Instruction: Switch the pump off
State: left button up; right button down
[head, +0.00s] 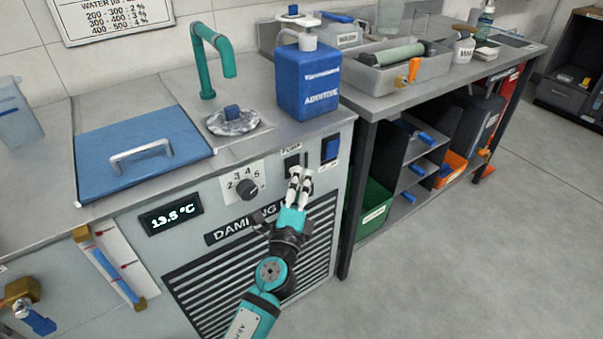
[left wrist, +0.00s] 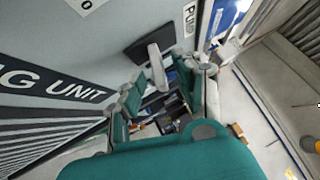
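My right gripper is not in view.
A blue switch (head: 330,148) sits just right of the pump switch. A dial knob (head: 247,189) and a 13.5 °C display (head: 171,219) are to the left. A blue additive bottle (head: 307,80) stands above. A bench (head: 390,98) with a dark leg is to the right.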

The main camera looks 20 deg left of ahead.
pick_arm(q)
jog(key=shift+x, duration=0.85)
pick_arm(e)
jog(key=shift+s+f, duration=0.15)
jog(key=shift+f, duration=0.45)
pick_arm(q)
jog(key=shift+c, duration=0.4)
grip_shut()
jog(key=f+m+t+b, duration=0.1)
jog(key=b, duration=0.4)
jog(key=shift+r+m+h+b, duration=0.2)
jog(key=shift+m+h+b, duration=0.1)
jog(key=shift+h, duration=0.1)
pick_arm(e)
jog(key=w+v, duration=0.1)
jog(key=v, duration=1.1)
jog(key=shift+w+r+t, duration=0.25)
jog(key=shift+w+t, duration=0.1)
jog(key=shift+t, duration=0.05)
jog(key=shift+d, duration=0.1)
pick_arm(q)
jog(key=shift+o, duration=0.4)
grip_release()
